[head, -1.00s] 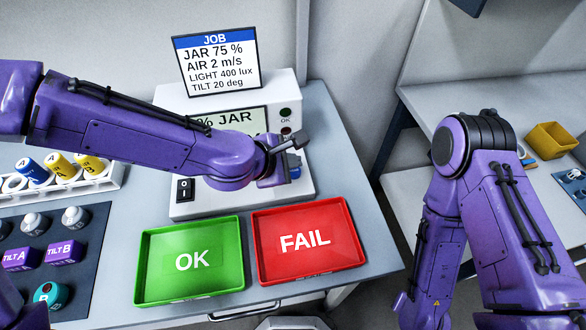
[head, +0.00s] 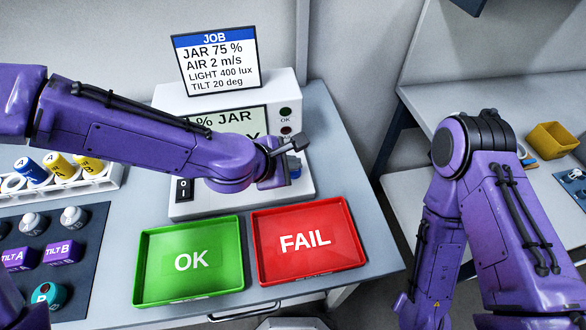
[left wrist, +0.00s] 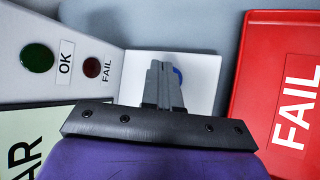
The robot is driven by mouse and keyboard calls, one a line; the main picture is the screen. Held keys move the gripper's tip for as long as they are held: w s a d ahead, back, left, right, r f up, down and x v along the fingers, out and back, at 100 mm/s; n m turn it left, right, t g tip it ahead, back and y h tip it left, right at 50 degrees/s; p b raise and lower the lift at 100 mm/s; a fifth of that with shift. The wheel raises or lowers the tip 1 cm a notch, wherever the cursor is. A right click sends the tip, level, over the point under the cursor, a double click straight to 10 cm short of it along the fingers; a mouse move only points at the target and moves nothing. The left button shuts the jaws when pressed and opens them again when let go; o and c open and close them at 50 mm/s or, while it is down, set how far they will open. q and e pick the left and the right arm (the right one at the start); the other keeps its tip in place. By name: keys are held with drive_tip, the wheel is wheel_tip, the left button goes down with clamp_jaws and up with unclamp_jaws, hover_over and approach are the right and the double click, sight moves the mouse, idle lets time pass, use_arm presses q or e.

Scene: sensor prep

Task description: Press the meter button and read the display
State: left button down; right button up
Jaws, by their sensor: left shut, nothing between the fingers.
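The white meter (head: 285,92) stands at the back of the table. A blue button (head: 295,172) shows at the meter's lower right, just beyond my left gripper (head: 290,168). In the left wrist view the shut fingers (left wrist: 163,84) cover most of the blue button (left wrist: 178,76); I cannot tell whether they touch it. The left gripper is shut and empty. My right arm stands at the right; its gripper is not visible.
A job card (head: 216,62) stands behind the meter. A green OK tray (head: 222,280) and a red FAIL tray (head: 330,262) lie in front. A rack of jars (head: 108,182) and a dark mat (head: 92,222) with sensors are at left. A yellow bin (head: 551,141) sits far right.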

use_arm(q)
drive_tip(key=shift+f+b, duration=0.35)
drive_tip(key=shift+f, duration=0.15)
drive_tip(key=shift+r, duration=0.15)
idle(0.4)
drive_tip(key=shift+r+p, duration=0.8)
drive_tip(key=shift+p, duration=0.2)
wheel_tip(320, 180, up, 5)
drive_tip(key=p, duration=0.5)
drive_tip(key=shift+r+p, duration=0.1)
drive_tip(key=shift+p, duration=0.2)
drive_tip(key=shift+a, duration=0.1)
